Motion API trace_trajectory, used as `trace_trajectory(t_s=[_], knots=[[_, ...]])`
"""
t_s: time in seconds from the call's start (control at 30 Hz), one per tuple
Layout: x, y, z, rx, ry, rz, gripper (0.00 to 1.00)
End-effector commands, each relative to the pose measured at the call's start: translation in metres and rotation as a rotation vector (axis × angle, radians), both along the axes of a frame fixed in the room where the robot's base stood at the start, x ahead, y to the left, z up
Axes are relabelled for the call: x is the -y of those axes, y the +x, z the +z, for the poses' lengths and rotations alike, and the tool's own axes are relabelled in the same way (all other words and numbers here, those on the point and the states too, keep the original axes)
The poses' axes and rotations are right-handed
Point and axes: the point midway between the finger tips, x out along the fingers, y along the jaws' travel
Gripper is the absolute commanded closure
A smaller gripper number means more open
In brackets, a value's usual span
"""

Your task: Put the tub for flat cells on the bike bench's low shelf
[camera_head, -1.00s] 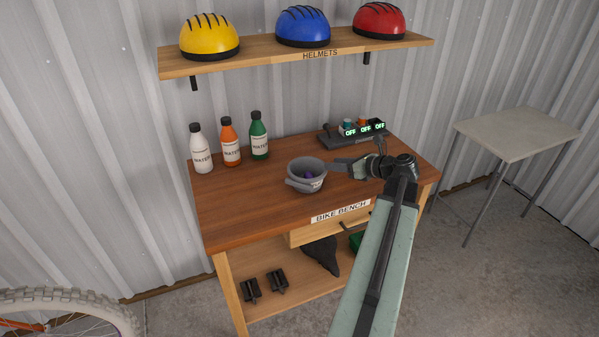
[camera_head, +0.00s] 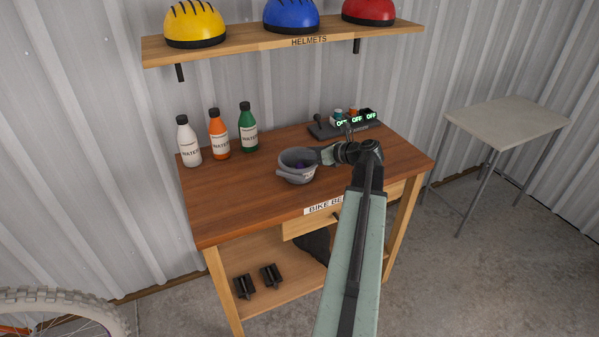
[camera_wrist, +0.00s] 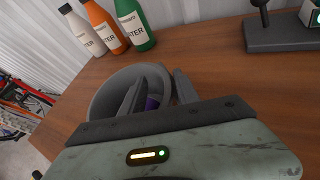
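The grey tub (camera_head: 284,171) stands upright on the bench top, with something purple inside. It also shows in the wrist view (camera_wrist: 103,91). My gripper (camera_head: 322,156) is at the tub's right side. In the wrist view its fingers (camera_wrist: 158,88) are apart, one over the inside of the tub and the other outside the rim, with the tub wall between them. I cannot tell whether either finger touches the wall. The bike bench's low shelf (camera_head: 262,248) is below the drawer, partly hidden by my arm.
Two black pedals (camera_head: 257,281) and a dark item (camera_head: 313,244) lie on the low shelf. White, orange and green bottles (camera_head: 220,135) stand at the bench's back left. A device with OFF displays (camera_head: 345,124) stands at the back right. A helmet shelf (camera_head: 285,43) hangs above.

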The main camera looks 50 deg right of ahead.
Motion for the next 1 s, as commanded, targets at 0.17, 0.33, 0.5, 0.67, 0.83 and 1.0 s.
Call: trace_trajectory(t_s=[0.17,0.33,0.5,0.67,0.83,1.0], knots=[[0.000,-0.001,0.001,0.000,0.000,-0.001,0.82],[0.000,-0.001,0.001,0.000,0.000,-0.001,1.00],[0.001,-0.002,0.001,0.000,0.000,-0.001,1.00],[0.001,-0.002,0.004,0.000,0.000,-0.001,1.00],[0.001,-0.002,0.016,0.000,0.000,-0.002,1.00],[0.001,-0.002,0.030,0.001,0.000,-0.002,1.00]])
